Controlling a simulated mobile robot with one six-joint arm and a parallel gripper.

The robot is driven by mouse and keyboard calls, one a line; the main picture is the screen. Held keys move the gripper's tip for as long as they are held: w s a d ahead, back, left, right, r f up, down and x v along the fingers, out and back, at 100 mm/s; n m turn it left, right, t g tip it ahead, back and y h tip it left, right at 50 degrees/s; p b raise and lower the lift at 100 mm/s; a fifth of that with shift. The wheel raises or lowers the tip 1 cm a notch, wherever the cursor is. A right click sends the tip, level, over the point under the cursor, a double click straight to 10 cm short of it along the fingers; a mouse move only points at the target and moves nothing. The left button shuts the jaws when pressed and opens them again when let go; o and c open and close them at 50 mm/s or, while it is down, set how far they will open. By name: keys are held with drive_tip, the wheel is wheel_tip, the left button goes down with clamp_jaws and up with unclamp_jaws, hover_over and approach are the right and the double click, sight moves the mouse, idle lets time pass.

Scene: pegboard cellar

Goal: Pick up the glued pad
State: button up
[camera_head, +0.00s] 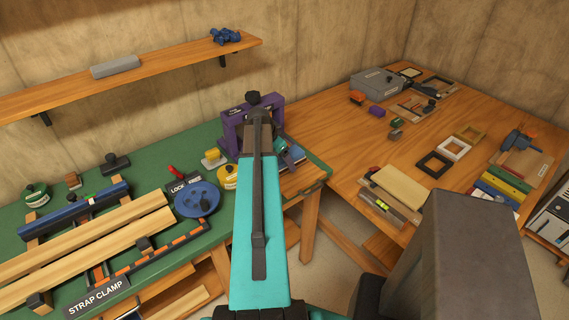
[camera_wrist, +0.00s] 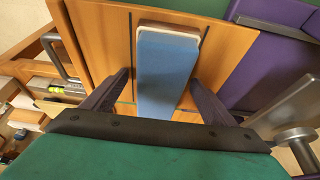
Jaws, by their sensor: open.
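A flat blue pad with a pale layer along its far end, which I take to be the glued pad (camera_wrist: 167,68), lies on a wooden board (camera_wrist: 105,32) in the wrist view. My gripper (camera_wrist: 160,78) is open, with one dark finger on each side of the pad and a visible gap to each. I cannot tell how high the fingertips are above the board. The near end of the pad is hidden by the gripper body. In the head view my arm covers much of this spot, and a small blue patch (camera_head: 294,155) shows beside it.
A purple press frame (camera_head: 232,130) stands close behind, on the green bench (camera_head: 318,172). The wooden table (camera_head: 350,150) at right holds frames, a grey box (camera_head: 377,84) and coloured strips.

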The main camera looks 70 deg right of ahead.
drive_tip(key=shift+c, duration=0.2)
drive_tip(key=c, duration=1.2)
drive_tip(key=shift+r, duration=0.2)
drive_tip(key=shift+r+b, duration=0.9)
drive_tip(key=shift+r, duration=0.55)
drive_tip(key=a+b, duration=0.1)
drive_tip(key=a, duration=0.2)
drive_tip(key=s+a+b, duration=0.1)
drive_tip(key=a, duration=0.3)
drive_tip(key=s+a+r+b, duration=0.1)
drive_tip(key=a, duration=0.3)
drive_tip(key=shift+s, duration=0.25)
drive_tip(key=shift+f+b, duration=0.1)
drive_tip(key=shift+b, duration=0.7)
drive_tip(key=a+b, duration=0.2)
drive_tip(key=b, duration=0.4)
drive_tip(key=shift+s+a, duration=0.15)
drive_tip(key=shift+s, duration=0.05)
drive_tip(key=a+b, duration=0.1)
drive_tip(key=b, duration=0.4)
drive_tip(key=shift+s+r, duration=0.1)
drive_tip(key=shift+r, duration=0.1)
